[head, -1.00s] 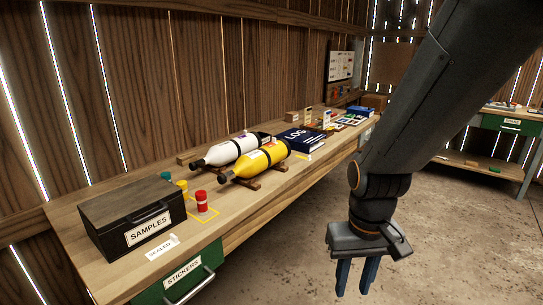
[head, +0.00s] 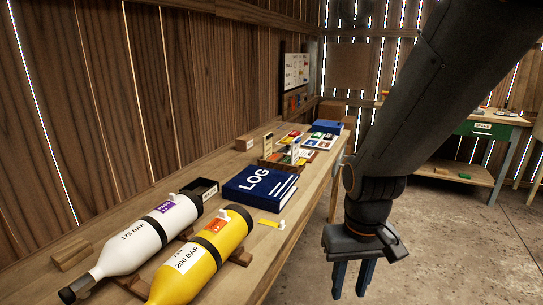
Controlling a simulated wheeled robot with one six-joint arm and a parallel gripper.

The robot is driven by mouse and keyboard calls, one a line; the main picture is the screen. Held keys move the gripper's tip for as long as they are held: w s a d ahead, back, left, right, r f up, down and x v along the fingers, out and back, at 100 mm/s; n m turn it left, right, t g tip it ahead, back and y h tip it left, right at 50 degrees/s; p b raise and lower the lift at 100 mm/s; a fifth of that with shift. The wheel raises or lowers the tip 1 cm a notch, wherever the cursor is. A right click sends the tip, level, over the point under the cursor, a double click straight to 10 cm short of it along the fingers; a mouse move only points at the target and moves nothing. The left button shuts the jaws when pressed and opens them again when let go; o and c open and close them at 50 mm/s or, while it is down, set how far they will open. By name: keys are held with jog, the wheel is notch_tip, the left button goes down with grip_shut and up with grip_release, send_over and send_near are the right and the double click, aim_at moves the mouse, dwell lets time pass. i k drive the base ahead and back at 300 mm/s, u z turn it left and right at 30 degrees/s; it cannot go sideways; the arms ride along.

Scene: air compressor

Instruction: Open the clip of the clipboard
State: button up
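I cannot make out a clipboard or its clip for certain. A white sheet on a dark board (head: 296,70) is on the wall at the far end of the bench, too small to tell whether it has a clip. A flat blue item (head: 327,126) lies near the bench's far end; I cannot tell what it is. My gripper (head: 353,279) hangs pointing down over the floor, right of the bench and away from everything on it. Its two blue fingers are a little apart, with nothing seen between them.
The long wooden bench (head: 280,238) runs along the left wall. It carries a white bottle (head: 135,240), a yellow bottle (head: 203,265), a blue LOG book (head: 259,187) and coloured cards (head: 300,152). A green workbench (head: 488,130) stands back right. The concrete floor (head: 455,250) is clear.

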aim_at(287, 148)
jog(key=z, duration=0.65)
jog(key=i, duration=1.3)
jog(key=z, duration=0.5)
jog(key=i, duration=1.4)
jog(key=u, duration=1.2)
jog(key=i, duration=0.9)
jog(key=u, duration=0.7)
